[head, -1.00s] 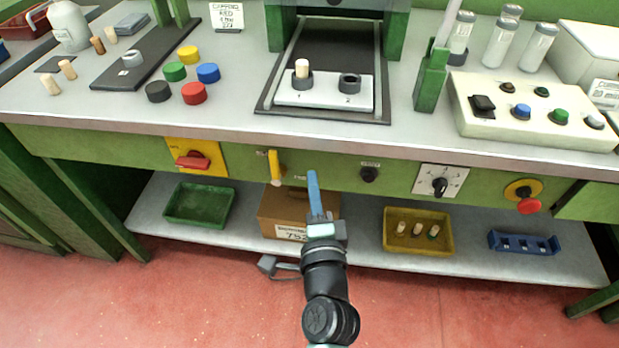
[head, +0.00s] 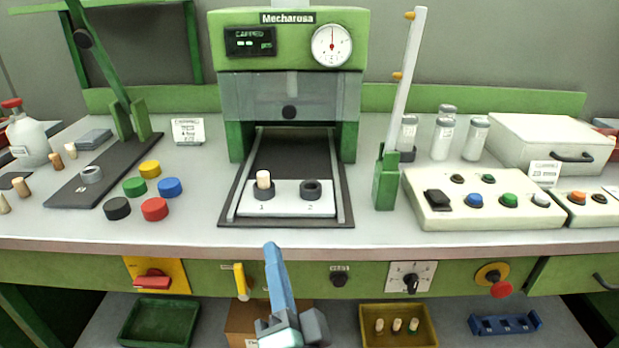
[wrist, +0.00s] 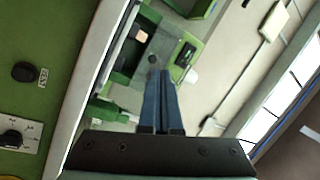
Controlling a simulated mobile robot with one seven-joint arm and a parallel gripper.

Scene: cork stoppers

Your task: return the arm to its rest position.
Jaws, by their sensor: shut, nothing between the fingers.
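My gripper (head: 273,262) is in front of the bench's front panel, below the worktop edge, at the bottom middle of the head view. Its blue fingers are together and empty, pointing up. In the wrist view the shut fingers (wrist: 158,85) point toward the green press, which shows at an angle beyond them. Nothing touches the gripper. A cork stopper (head: 263,179) stands in the left holder of the white plate (head: 287,208) in the press; the right holder (head: 311,189) shows no stopper.
The bench front edge (head: 400,244) lies just beyond my gripper. The panel carries a red-handled switch (head: 153,280), a yellow handle (head: 241,281) and a red knob (head: 501,289). Below, a yellow tray (head: 370,314) holds stoppers. Coloured caps (head: 155,209) lie on the worktop at left.

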